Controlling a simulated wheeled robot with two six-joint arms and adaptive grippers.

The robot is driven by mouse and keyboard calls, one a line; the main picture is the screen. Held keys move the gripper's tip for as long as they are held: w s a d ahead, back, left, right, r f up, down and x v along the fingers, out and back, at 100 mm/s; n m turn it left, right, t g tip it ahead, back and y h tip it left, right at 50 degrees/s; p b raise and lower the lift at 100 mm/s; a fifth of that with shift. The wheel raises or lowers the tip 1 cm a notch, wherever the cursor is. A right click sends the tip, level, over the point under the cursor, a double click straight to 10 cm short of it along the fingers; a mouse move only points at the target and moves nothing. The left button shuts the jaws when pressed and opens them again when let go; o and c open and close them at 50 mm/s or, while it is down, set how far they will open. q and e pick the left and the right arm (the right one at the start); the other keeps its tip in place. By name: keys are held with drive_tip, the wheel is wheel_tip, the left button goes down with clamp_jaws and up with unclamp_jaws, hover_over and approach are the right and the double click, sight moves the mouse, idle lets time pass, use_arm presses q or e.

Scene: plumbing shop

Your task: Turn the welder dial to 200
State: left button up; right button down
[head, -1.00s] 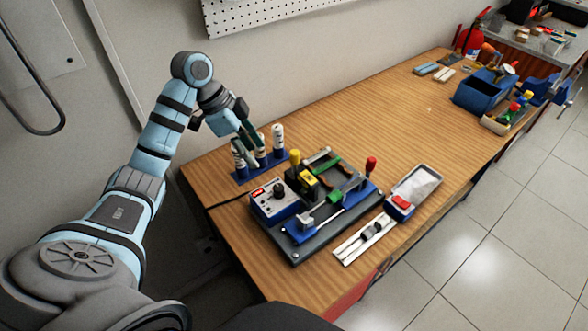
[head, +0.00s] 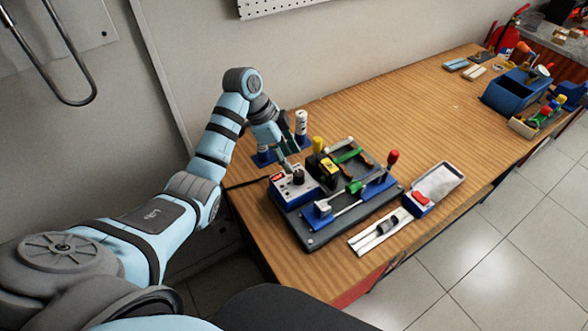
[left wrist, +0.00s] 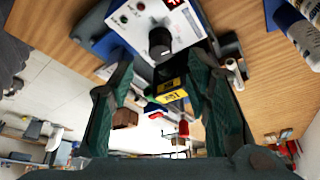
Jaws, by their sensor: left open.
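The welder (head: 292,192) is a small white and blue box with a red display on the bench fixture. Its black dial (head: 298,177) faces up; it also shows in the left wrist view as a black knob (left wrist: 160,43) near the top, with the red display (left wrist: 172,4) cut off by the edge. My left gripper (head: 287,158) is just behind and above the dial. I cannot read the dial's setting. My right gripper is out of view.
White bottles (head: 302,122) stand in a blue rack behind the gripper. A grey tray (head: 440,182) lies to the right. The bench beyond is mostly clear.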

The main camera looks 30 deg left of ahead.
sight(298, 173)
use_arm(q)
drive_tip(key=b+x, duration=0.4)
drive_tip(key=x, duration=0.1)
drive_tip(key=shift+f, duration=0.45)
drive_tip(key=shift+w+d+f+b, duration=0.1)
drive_tip(key=shift+w+f+b, duration=0.05)
drive_tip(key=shift+f+b, duration=0.35)
drive_tip(key=shift+r, duration=0.15)
drive_tip(key=shift+r, duration=0.15)
clamp_jaws()
